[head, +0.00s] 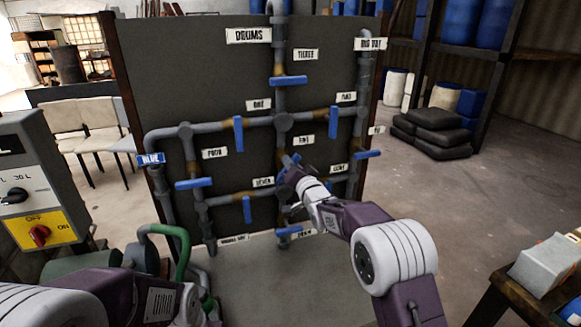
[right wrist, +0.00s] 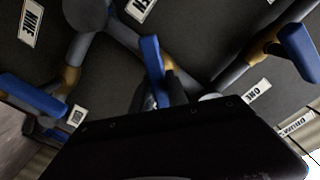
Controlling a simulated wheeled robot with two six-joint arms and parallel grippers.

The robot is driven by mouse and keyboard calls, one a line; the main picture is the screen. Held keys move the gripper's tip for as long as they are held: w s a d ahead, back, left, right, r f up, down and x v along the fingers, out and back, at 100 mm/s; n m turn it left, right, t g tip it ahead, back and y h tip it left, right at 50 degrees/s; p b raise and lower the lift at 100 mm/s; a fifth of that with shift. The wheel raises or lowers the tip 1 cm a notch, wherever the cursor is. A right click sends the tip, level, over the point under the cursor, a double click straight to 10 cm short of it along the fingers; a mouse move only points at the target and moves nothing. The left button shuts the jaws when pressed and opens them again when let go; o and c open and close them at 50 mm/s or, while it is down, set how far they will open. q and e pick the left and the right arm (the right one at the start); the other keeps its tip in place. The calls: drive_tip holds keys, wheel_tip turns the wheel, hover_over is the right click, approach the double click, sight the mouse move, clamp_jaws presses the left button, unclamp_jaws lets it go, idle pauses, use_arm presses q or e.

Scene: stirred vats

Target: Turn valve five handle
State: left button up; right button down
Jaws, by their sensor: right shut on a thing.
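A dark upright panel (head: 230,80) carries grey pipes and several valves with blue handles. The FIVE label (head: 305,141) sits just above and right of my right gripper (head: 289,172). That gripper is shut on the blue valve five handle (head: 287,161), which is partly hidden by the fingers. In the right wrist view the held blue handle (right wrist: 152,62) stands between dark fingers and slants slightly. My left arm lies low at the left, and its gripper end is too obscured at the bottom edge to judge.
Other blue handles stand close by: valve one's (head: 238,134), valve three's (head: 289,80) and valve seven's (head: 247,209). A grey control box (head: 38,180) is at the left, near a green hose (head: 182,245). A table (head: 520,300) is at the lower right.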

drive_tip(key=m, duration=0.5)
drive_tip(key=shift+w+d+f+m, duration=0.1)
drive_tip(key=shift+d+f+m, duration=0.15)
drive_tip(key=shift+f+m, duration=0.2)
drive_tip(key=shift+m, duration=0.95)
drive_tip(key=shift+f+m, duration=0.1)
drive_tip(key=shift+m, duration=1)
drive_tip(key=c, duration=1.3)
unclamp_jaws()
drive_tip(key=b+v, duration=0.2)
drive_tip(key=v, duration=0.7)
